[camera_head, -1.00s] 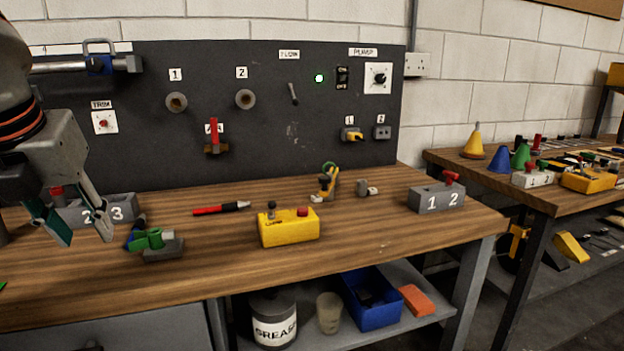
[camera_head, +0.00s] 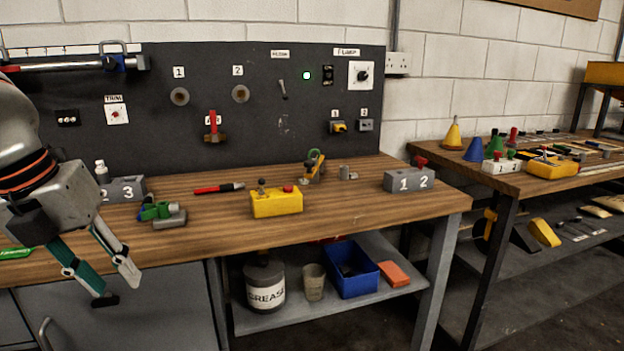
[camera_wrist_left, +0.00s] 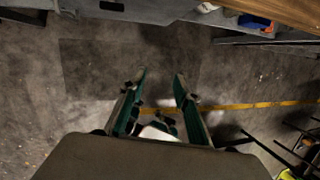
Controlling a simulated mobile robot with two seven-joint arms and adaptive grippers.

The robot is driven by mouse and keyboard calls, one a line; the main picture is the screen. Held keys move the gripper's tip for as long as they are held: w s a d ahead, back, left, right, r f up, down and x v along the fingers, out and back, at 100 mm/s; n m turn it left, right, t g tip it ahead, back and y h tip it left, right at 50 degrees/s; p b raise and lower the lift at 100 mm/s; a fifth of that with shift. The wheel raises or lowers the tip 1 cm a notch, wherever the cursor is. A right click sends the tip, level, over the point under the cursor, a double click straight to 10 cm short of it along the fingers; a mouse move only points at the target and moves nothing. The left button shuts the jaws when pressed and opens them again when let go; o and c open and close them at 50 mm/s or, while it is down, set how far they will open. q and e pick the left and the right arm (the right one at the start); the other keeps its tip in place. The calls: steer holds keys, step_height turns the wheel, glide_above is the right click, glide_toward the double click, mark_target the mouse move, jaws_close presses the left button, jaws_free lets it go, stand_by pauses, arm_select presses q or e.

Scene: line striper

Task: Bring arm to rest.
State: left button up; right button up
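My left gripper (camera_head: 118,287) hangs at the left of the head view, in front of the workbench (camera_head: 330,215) and below its top edge. Its two green-and-grey fingers are spread apart and nothing is between them. In the left wrist view, the left gripper (camera_wrist_left: 160,80) points down over the bare grey floor (camera_wrist_left: 100,70), its fingers apart and empty. My right gripper is not in either view.
A grease can (camera_head: 264,284) and a blue bin (camera_head: 350,270) stand on the lower shelf.

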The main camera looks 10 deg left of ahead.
arm_select(q)
steer(key=s+d+f+n+t+h, duration=0.2)
steer(key=d+f+n+t+h, duration=0.3)
steer(key=d+f+h, duration=0.95)
steer(key=s+d+f+n+t+y, duration=0.1)
steer(key=s+f+n+t+y, duration=0.3)
steer(key=f+n, duration=0.55)
steer(key=s+f+n+t+y, duration=0.1)
steer(key=s+f+n+y, duration=0.2)
steer(key=f+n+y, duration=0.55)
steer(key=s+d+f+n+g, duration=0.2)
steer(key=s+d+f+n, duration=0.1)
steer(key=s+d+f, duration=0.3)
steer(key=shift+n+g, duration=0.3)
steer(key=a+r+p, duration=0.1)
steer(key=p, duration=0.4)
steer(key=s+a+r+p, duration=0.1)
steer(key=p, duration=0.4)
steer(key=a+r+p, duration=0.1)
steer(key=p, duration=0.4)
steer(key=shift+s+a+r+p, duration=0.3)
steer(key=shift+r, duration=0.05)
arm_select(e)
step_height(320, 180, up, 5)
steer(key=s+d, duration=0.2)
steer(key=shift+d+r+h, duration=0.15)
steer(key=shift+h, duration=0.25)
